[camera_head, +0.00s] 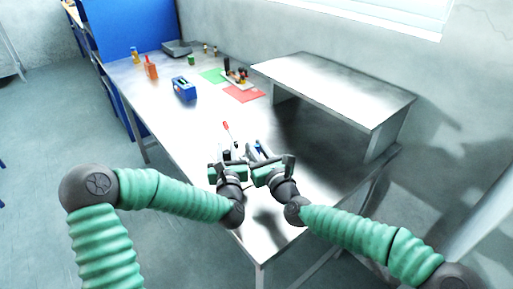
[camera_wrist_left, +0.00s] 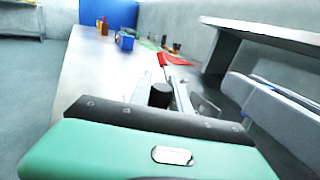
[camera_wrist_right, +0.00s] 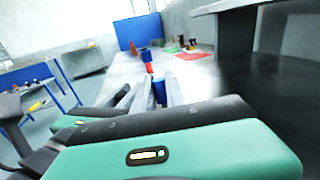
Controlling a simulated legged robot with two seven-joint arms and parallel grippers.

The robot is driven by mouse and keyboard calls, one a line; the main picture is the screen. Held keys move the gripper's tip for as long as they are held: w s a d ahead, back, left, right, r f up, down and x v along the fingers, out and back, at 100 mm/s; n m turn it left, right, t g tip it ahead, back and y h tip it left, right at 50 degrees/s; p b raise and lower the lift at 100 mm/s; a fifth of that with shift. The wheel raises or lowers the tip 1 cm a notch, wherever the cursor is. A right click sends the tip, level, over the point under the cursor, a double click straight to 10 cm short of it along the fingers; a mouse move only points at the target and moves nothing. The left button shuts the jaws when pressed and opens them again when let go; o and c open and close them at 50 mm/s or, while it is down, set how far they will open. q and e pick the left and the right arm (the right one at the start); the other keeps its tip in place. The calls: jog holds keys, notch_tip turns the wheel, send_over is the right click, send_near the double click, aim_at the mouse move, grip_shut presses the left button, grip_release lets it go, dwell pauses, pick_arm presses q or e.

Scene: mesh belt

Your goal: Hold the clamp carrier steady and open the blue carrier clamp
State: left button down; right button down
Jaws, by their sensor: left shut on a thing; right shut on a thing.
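The clamp carrier is mostly hidden by my two hands near the front of the long metal table. My left gripper (camera_head: 231,152) is shut on a dark upright post (camera_wrist_left: 160,95), which seems to be part of the carrier. My right gripper (camera_head: 257,149) is close beside it, to the right, and is shut on the blue carrier clamp (camera_wrist_right: 159,90). The clamp shows only as a small blue patch in the head view. How far the clamp is open cannot be told.
A red-handled tool (camera_head: 227,126) lies just beyond my grippers. Farther back are a blue box (camera_head: 184,88), an orange bottle (camera_head: 151,70), a green mat (camera_head: 212,76), a red mat (camera_head: 246,95) and a grey tray (camera_head: 177,48). A raised metal shelf (camera_head: 335,85) stands at the right.

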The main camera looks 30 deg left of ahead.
dwell(0.7)
jog(key=shift+s+d+f, duration=0.1)
jog(key=shift+d+f, duration=0.1)
jog(key=shift+f, duration=0.05)
jog(key=shift+s+d+r+t+y, duration=0.15)
jog(key=shift+d+r+t+y, duration=0.15)
jog(key=shift+t+y, duration=0.25)
jog(key=c, duration=1.4)
grip_release()
jog(key=shift+o, duration=0.2)
jog(key=v, duration=1.2)
jog(key=shift+f, duration=0.1)
